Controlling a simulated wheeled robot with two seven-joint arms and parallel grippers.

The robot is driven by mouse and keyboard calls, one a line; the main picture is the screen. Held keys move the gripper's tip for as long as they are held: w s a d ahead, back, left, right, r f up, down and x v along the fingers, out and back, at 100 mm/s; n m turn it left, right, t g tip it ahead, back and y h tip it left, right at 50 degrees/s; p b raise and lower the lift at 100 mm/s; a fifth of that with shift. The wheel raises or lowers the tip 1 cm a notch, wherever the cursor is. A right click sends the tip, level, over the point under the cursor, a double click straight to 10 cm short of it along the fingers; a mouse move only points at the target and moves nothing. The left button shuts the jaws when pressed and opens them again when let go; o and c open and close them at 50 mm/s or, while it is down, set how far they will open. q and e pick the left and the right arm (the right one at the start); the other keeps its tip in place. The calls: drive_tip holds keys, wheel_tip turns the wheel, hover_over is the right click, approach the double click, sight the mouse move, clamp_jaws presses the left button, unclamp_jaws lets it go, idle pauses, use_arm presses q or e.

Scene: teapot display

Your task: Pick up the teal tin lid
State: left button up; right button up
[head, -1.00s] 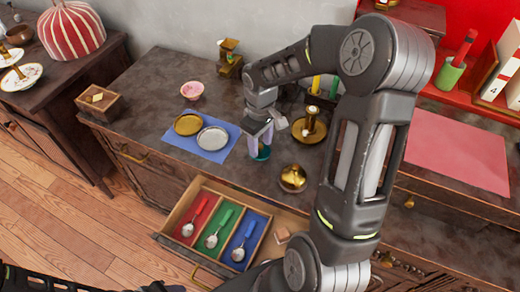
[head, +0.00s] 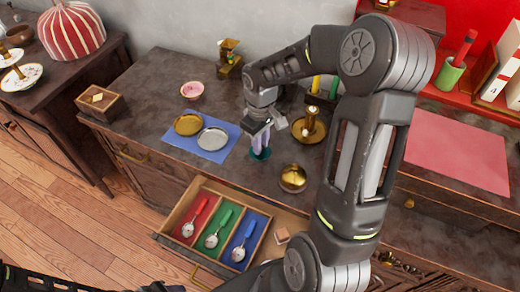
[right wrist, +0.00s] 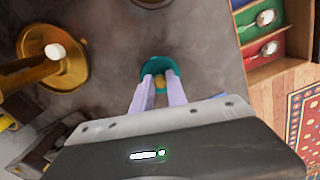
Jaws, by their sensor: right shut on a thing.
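The teal tin lid (head: 256,156) is a small round disc near the front edge of the dark cabinet top, right of the blue mat. The lid appears to be at the cabinet top; I cannot tell any gap beneath. My left gripper is not in view.
A brass domed object (head: 293,178) stands right of the lid, and a brass candle holder (head: 309,130) behind it. A blue mat (head: 182,142) with gold and silver dishes lies left. An open drawer (head: 170,226) with spoons juts out in front.

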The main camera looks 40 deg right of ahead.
clamp_jaws()
drive_tip(key=shift+r, duration=0.1)
drive_tip(key=shift+r, duration=0.3)
use_arm(q)
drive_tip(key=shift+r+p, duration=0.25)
drive_tip(key=shift+p, duration=0.05)
use_arm(e)
wheel_tip(320, 180, up, 9)
drive_tip(key=shift+r, duration=0.15)
idle(0.3)
